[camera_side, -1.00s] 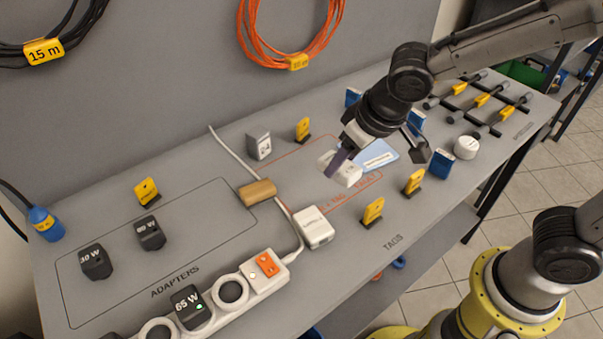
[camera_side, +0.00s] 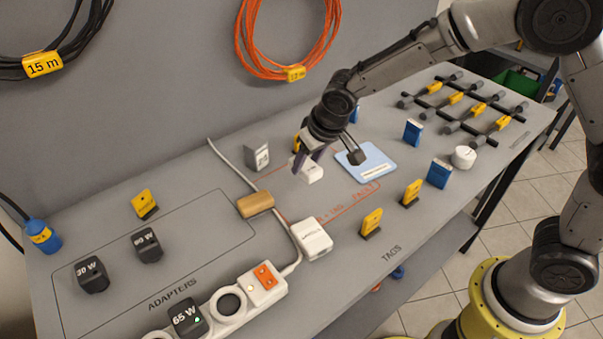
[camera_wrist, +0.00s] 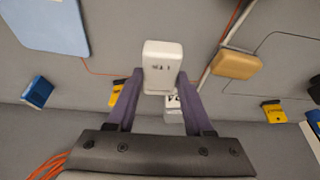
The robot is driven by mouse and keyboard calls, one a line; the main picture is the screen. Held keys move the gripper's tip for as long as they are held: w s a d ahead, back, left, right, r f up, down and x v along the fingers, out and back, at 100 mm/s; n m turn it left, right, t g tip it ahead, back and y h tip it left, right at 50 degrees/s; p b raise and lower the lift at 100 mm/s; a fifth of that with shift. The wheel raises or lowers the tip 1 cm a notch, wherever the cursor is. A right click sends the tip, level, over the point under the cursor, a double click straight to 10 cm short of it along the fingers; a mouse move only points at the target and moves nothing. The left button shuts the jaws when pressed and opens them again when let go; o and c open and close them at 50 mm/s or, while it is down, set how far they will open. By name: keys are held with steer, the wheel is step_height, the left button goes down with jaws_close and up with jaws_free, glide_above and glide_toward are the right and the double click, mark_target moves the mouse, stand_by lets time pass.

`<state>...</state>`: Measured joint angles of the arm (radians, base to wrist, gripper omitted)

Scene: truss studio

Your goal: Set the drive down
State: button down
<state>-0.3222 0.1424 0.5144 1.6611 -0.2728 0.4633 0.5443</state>
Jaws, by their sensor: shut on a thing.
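The drive is a small white rounded box (camera_side: 309,172) with dark print, seen in the side view left of the light blue pad. My gripper (camera_side: 308,163) points down and is shut on it, with a purple finger on each side. In the wrist view the drive (camera_wrist: 163,66) sits between the fingertips (camera_wrist: 160,82), and its printed face shows. The light blue pad (camera_side: 372,159) lies flat and bare of the drive, with a white label strip. I cannot tell whether the drive touches the bench.
A wooden block (camera_side: 256,203) holds down a white cable leading to a power strip (camera_side: 234,297). A white charger (camera_side: 313,240) and upright yellow tags (camera_side: 371,222) stand in front.

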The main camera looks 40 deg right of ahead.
mark_target(302, 187)
steer(key=shift+w+a+f, duration=0.15)
steer(key=shift+w+f, duration=0.5)
steer(key=shift+f, duration=0.15)
steer(key=shift+w+f, duration=0.1)
steer(key=shift+f, duration=1.55)
steer(key=shift+f, duration=0.15)
steer(key=shift+c, duration=1.4)
jaws_free()
